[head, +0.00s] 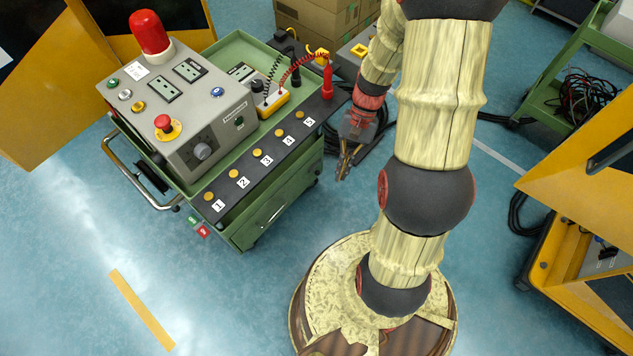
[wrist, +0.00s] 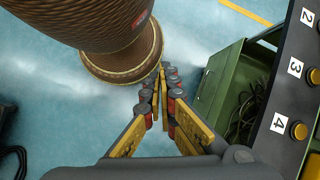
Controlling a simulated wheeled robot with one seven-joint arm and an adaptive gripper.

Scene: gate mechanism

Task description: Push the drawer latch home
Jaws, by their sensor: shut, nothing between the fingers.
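My gripper (head: 343,166) hangs in free air to the right of the green cart (head: 290,175), its fingers pointing down. In the wrist view its fingers (wrist: 163,82) are shut with nothing between them. The green drawer (wrist: 215,82) of the cart shows to the right of the fingers, open at the top, with dark cables (wrist: 243,112) inside. In the head view the drawer (head: 268,218) is at the cart's front, below the numbered strip. My fingers are apart from the drawer. I cannot make out the latch in either view.
A grey control box (head: 185,105) with a red beacon (head: 150,32) stands on the cart. The black strip (head: 262,160) carries several numbered yellow buttons. A yellow cabinet (head: 590,180) stands at right. Blue floor (head: 220,310) in front of the cart is clear.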

